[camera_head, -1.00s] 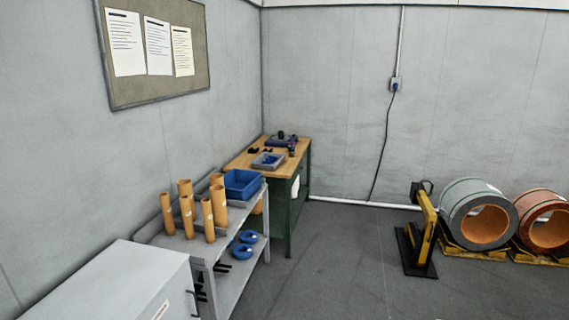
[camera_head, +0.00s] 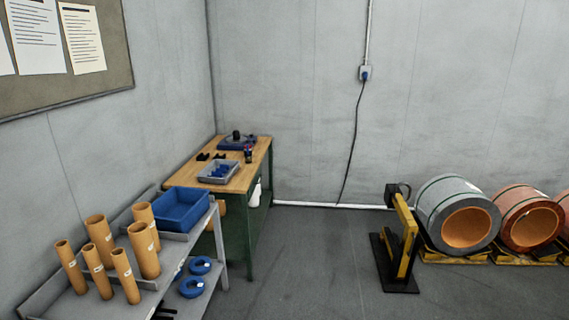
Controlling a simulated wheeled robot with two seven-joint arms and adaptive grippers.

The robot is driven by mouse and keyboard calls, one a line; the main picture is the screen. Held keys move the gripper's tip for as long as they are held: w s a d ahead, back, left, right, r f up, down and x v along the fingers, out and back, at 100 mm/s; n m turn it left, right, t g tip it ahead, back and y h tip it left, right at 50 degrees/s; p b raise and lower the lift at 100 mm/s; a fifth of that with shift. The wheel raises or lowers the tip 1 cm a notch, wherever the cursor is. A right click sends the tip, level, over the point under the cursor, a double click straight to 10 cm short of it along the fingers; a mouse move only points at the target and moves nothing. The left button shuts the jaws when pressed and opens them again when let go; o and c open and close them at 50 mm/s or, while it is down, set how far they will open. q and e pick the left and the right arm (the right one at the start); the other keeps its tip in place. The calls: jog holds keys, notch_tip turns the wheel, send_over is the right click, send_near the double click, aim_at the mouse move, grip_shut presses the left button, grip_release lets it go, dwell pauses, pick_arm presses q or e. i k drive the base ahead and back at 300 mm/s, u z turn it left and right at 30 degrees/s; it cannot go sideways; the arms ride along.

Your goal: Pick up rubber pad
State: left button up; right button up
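I cannot pick out a rubber pad for certain. On the wooden-topped workbench (camera_head: 248,178) in the corner lie small black pieces (camera_head: 203,156), too small to identify. A grey tray (camera_head: 218,171) with blue items in it, a dark blue object (camera_head: 237,142) and a small dark bottle-like item (camera_head: 248,153) are also on the bench. Neither of my grippers shows in the head view.
A grey shelf cart (camera_head: 150,284) at the left holds several cardboard tubes (camera_head: 144,249) and a blue bin (camera_head: 181,208), with blue rings (camera_head: 192,286) below. A yellow-black stand (camera_head: 403,240) and large coils (camera_head: 457,214) stand right. The middle floor is clear.

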aim_at(200, 158)
jog(key=i, duration=6.9)
jog(key=u, duration=3.8)
